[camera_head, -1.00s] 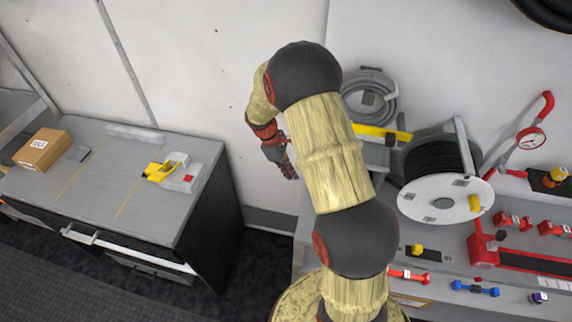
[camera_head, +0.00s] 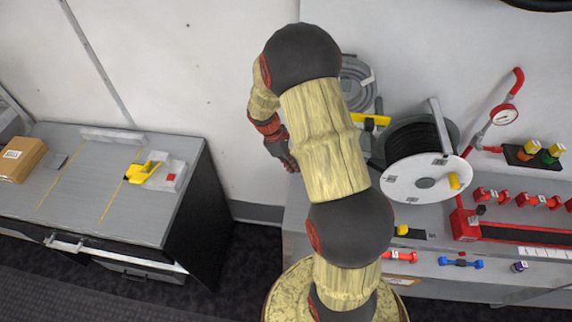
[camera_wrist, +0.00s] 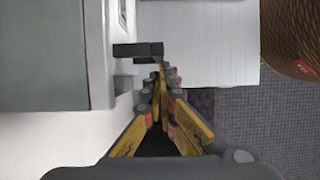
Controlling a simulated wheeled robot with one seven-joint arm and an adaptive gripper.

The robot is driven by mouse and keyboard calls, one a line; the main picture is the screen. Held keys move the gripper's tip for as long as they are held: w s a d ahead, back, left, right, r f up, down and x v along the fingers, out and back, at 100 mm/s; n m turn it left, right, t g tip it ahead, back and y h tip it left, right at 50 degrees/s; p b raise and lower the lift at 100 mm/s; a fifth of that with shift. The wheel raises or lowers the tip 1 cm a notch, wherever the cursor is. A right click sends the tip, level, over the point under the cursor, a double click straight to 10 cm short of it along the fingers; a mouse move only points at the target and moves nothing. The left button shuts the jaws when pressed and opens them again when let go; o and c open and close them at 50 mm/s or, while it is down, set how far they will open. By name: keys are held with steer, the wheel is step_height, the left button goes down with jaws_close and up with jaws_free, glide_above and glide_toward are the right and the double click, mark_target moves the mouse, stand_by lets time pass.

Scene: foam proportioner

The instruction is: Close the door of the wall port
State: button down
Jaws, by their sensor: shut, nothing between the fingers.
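My gripper (camera_wrist: 164,72) is shut and empty in the wrist view, its fingertips beside a small black block (camera_wrist: 138,50). In the head view my gripper (camera_head: 290,165) hangs in front of the white wall, left of the right-hand bench, partly hidden by my arm. A grey-green panel or box (camera_wrist: 45,55) with a pale edge fills the upper left of the wrist view; the black block sticks out beside it. I cannot tell whether this is the wall port or its door. No port door is clearly visible in the head view.
A left bench (camera_head: 60,205) holds a carton (camera_head: 20,158) and a yellow tool (camera_head: 143,172). The right bench (camera_head: 420,240) carries a cable reel (camera_head: 425,178), red fittings and a gauge (camera_head: 503,115). A pale ribbed surface (camera_wrist: 205,45) lies right of the fingertips. Floor shows between the benches.

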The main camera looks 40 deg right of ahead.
steer(key=shift+s+d, duration=0.3)
steer(key=shift+s, duration=0.05)
steer(key=shift+r, duration=0.1)
